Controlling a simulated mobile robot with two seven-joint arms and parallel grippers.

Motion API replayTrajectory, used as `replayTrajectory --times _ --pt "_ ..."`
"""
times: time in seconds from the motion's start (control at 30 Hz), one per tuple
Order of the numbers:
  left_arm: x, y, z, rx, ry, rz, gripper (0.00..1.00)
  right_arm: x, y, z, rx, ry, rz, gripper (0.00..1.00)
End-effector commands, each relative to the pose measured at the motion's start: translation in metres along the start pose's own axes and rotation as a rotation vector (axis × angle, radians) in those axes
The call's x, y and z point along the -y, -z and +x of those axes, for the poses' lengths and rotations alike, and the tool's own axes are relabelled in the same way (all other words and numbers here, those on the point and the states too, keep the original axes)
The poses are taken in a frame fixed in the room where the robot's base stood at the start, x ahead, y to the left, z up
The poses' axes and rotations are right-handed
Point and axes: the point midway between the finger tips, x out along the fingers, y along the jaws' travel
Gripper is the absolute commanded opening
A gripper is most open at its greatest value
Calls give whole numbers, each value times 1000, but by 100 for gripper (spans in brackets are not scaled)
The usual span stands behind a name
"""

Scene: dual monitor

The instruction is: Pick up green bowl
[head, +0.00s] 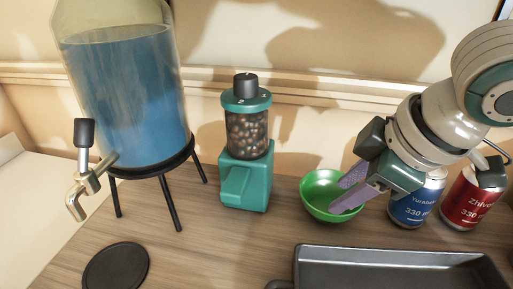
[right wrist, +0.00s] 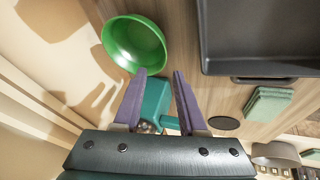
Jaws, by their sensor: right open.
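The green bowl (head: 318,186) stands upright on the wooden counter, right of the coffee grinder. It looks empty. My right gripper (head: 338,197) reaches in from the right, with its purple fingers over the bowl's right side in the head view. In the right wrist view the bowl (right wrist: 133,42) lies beyond the fingertips, toward the upper left. The right gripper (right wrist: 160,72) is open there, and the bowl is not between its fingers. I cannot tell whether a finger touches the rim. My left gripper is not in view.
A teal coffee grinder (head: 245,165) stands left of the bowl. A blue can (head: 415,205) and a red can (head: 470,198) stand to the right. A dark tray (head: 400,256) lies in front. A water dispenser (head: 128,95) on legs and a black disc (head: 116,267) are at left.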

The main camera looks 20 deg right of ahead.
Motion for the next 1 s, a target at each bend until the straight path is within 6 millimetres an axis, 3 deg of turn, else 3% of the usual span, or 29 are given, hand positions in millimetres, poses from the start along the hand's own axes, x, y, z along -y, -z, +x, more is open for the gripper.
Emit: replayTrajectory --times 0.5,0.8,1.0 --pt "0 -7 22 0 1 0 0 4 0 69 0 -1 -1 41" --pt "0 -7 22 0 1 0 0 4 0 74 -1 -1 -2 41" --pt "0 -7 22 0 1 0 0 4 0 74 -1 -1 -2 20"
